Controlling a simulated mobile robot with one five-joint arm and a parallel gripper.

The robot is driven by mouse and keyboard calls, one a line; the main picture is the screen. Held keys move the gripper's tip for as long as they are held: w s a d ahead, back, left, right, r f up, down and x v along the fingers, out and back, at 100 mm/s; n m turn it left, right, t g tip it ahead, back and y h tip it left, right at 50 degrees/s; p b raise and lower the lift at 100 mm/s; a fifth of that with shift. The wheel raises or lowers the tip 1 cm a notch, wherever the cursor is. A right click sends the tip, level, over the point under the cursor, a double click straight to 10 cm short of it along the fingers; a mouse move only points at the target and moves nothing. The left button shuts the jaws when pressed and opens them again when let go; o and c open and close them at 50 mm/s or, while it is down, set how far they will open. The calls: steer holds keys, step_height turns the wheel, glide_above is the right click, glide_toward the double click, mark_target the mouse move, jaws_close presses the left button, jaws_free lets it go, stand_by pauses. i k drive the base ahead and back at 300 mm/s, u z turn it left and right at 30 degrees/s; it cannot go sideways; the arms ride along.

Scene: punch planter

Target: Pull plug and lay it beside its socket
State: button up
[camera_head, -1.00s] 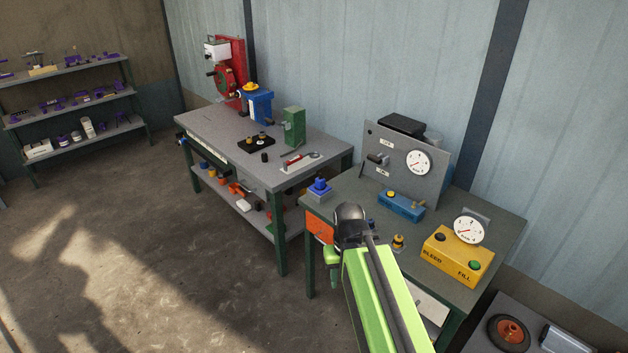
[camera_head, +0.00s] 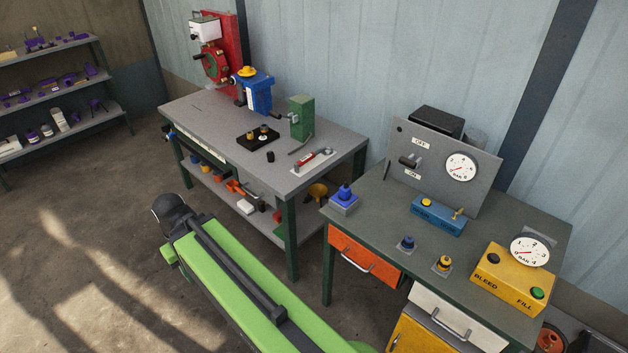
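A blue plug-like piece (camera_head: 345,191) stands upright in a light grey block (camera_head: 343,206) at the left corner of the near bench; I take them for the plug and socket, but cannot tell for sure. A smaller dark blue piece (camera_head: 407,242) and a yellow-and-black piece (camera_head: 444,262) sit on small grey plates at the bench front. My green arm crosses the lower left of the picture, its black joint over the floor, left of and apart from the near bench. My gripper's fingers do not show.
The near bench (camera_head: 385,213) also carries a grey gauge panel (camera_head: 432,168), a blue block (camera_head: 438,215) and a yellow BLEED/FILL box (camera_head: 512,280). An orange drawer (camera_head: 350,258) is under its front edge. A second bench (camera_head: 210,125) with tools stands behind left. Floor is open at left.

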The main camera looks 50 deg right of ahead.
mark_target(344, 194)
steer(key=z, duration=0.05)
steer(key=i, duration=1.15)
steer(key=z, duration=0.5)
